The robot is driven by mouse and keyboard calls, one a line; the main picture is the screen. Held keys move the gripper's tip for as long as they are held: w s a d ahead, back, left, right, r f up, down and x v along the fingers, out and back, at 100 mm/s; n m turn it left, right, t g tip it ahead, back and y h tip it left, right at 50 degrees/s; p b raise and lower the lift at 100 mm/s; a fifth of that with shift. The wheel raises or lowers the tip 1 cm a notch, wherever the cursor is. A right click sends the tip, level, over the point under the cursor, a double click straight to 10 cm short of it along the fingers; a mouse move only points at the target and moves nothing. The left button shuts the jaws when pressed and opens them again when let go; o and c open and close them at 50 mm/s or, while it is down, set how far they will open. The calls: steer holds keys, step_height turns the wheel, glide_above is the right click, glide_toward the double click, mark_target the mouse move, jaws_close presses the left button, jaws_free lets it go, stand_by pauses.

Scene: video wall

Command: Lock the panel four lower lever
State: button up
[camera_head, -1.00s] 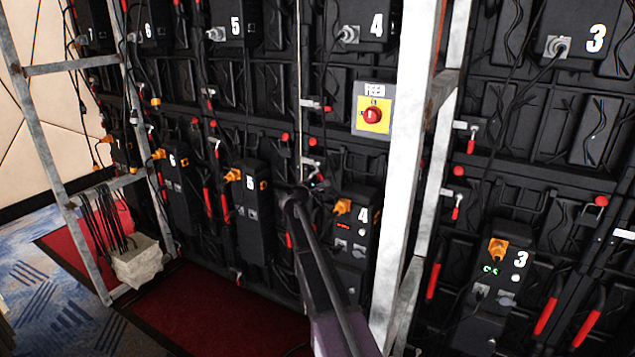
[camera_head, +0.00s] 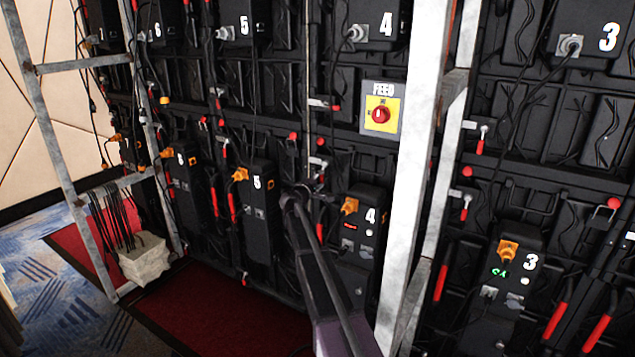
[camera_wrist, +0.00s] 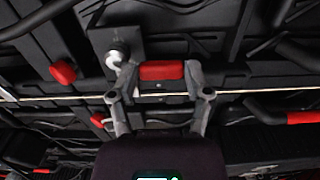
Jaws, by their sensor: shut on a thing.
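In the wrist view, my gripper (camera_wrist: 160,76) has one finger on each side of a red lever handle (camera_wrist: 161,71) and is shut on it. A silver round pivot on a grey plate (camera_wrist: 117,54) sits just left of the handle. In the head view, my gripper (camera_head: 316,186) is small and dark against the wall, up and left of the lower panel four box (camera_head: 366,236). That box carries a white 4, an orange plug and a red display. My arm and the dark wall hide most of the lever there.
A yellow FEED switch (camera_head: 380,114) with a red knob is above right. A white upright post (camera_head: 412,150) stands right of the panel four box. Cables hang across the wall. A metal frame (camera_head: 85,180) with a pale block (camera_head: 145,257) stands left, and red carpet (camera_head: 235,320) lies below.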

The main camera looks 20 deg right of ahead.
steer(key=shift+w+d, duration=0.15)
steer(key=o, duration=1.1)
steer(key=v, duration=1.2)
